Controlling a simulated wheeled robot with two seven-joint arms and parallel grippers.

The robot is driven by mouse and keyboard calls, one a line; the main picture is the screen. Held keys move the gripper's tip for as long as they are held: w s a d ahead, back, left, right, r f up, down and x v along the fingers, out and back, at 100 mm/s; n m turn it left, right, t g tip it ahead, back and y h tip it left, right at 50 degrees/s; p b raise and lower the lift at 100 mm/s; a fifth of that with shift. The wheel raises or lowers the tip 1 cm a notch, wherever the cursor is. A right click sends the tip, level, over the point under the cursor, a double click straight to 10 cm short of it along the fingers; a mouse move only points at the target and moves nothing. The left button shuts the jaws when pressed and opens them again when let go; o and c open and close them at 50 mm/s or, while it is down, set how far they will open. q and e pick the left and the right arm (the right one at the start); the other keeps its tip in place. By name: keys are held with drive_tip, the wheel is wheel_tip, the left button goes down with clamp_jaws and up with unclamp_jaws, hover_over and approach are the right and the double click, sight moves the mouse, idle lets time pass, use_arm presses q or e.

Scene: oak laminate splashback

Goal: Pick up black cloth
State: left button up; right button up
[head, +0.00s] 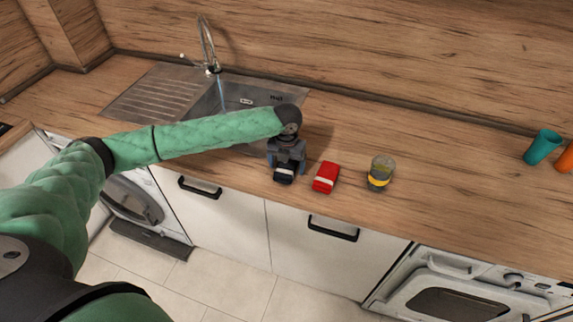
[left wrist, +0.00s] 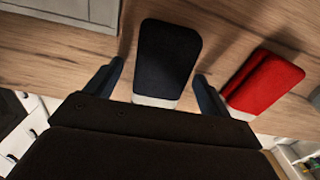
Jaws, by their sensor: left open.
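The black cloth (left wrist: 165,58) is a folded, rounded dark pad with a white band at its near end. It lies on the wooden counter, and in the head view a small part of it (head: 283,180) shows beneath my left gripper. My left gripper (head: 286,165) points down over it at the counter's front. In the left wrist view the gripper (left wrist: 158,85) is open, with one finger on each side of the cloth's near end. Whether the fingers touch it I cannot tell. My right gripper is not in view.
A red folded cloth (head: 326,177) with a white band lies close to the right. A glass with a yellow band (head: 380,173) stands beyond it. Teal (head: 542,147) and orange (head: 566,158) cups are at far right. The sink (head: 236,99) with its tap is behind.

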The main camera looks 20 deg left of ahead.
use_arm(q)
drive_tip(key=shift+f, duration=0.2)
drive_tip(key=c, duration=1.1)
drive_tip(key=shift+o, duration=0.2)
drive_tip(key=shift+r, duration=0.15)
